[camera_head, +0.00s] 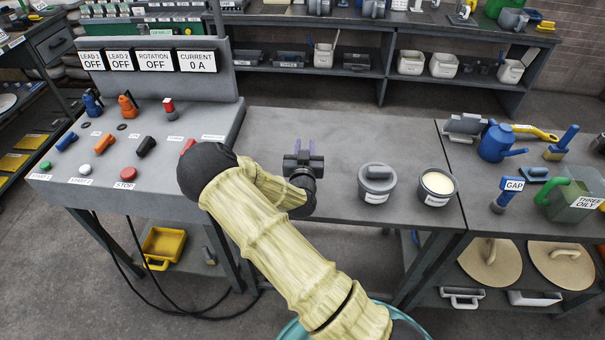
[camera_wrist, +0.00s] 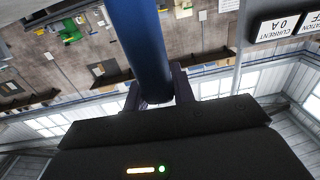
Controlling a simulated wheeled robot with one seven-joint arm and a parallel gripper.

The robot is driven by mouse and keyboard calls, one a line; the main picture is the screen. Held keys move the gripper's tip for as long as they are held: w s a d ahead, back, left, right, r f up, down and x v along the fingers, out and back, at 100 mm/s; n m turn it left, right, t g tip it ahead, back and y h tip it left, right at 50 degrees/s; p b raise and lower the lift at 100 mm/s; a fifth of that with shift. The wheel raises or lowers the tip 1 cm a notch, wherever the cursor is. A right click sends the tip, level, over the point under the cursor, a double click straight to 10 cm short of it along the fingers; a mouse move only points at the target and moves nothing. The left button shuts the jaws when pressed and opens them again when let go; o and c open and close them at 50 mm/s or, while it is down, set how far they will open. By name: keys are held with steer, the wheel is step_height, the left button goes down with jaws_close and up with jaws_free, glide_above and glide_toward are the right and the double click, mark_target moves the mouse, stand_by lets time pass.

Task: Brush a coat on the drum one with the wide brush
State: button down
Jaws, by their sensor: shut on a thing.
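My gripper (camera_head: 303,160) is above the bare middle table, left of the two pots. It is shut on a thick blue rod-like handle (camera_wrist: 140,45), which runs up out of the wrist view. Its far end is out of that view, so I cannot tell whether it is the wide brush. A brush with a blue handle and tan head (camera_head: 556,153) stands on the right table. An open grey pot (camera_head: 433,199) holds cream-coloured stuff. A grey lidded pot (camera_head: 378,190) stands left of it. I cannot make out drum one.
A control desk (camera_head: 140,170) with knobs and readouts for leads, rotation and current (0 A) is at the left. The right table holds a blue watering can (camera_head: 497,143), a blue GAP tool (camera_head: 508,193) and a green-handled container (camera_head: 575,203). Shelves stand behind.

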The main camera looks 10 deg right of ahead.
steer(key=shift+r, duration=0.15)
step_height(320, 180, up, 7)
steer(key=p, duration=0.4)
stand_by(1.0)
steer(key=shift+r, duration=0.1)
